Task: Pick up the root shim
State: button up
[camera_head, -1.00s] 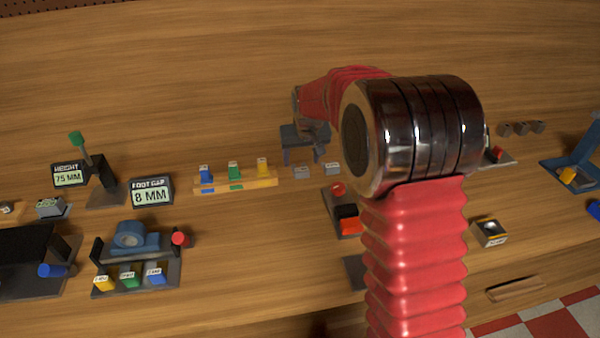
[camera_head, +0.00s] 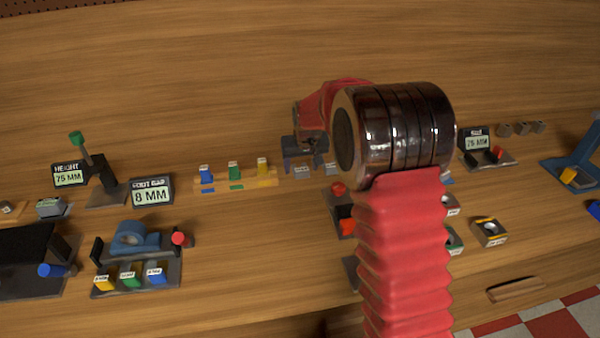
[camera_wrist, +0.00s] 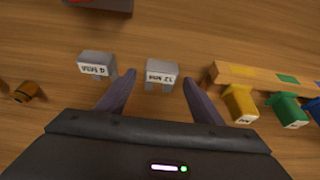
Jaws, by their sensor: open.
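No part is labelled root shim; two small grey blocks stand on the wooden bench. In the wrist view one grey block (camera_wrist: 162,74), whose label seems to read 12 MM, stands between and just beyond my fingertips. The other grey block (camera_wrist: 97,65), with a less legible label, stands to its left, outside the fingers. In the head view they show as a left grey block (camera_head: 302,173) and a right one (camera_head: 331,169), partly behind my gripper (camera_head: 303,163). My gripper (camera_wrist: 159,82) is open and empty, with its fingers pointing at the labelled block.
A wooden rack (camera_wrist: 250,74) with yellow (camera_wrist: 240,104), green (camera_wrist: 287,110) and blue pieces stands close right of the fingers in the wrist view. A brown cylinder (camera_wrist: 27,91) lies at the left. The bench behind my gripper in the head view is clear.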

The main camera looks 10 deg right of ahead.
aim_at(301, 169)
jog(key=c, duration=1.2)
jog(key=shift+o, duration=0.2)
jog(key=shift+r, duration=0.1)
notch_tip(301, 169, up, 10)
dwell(0.4)
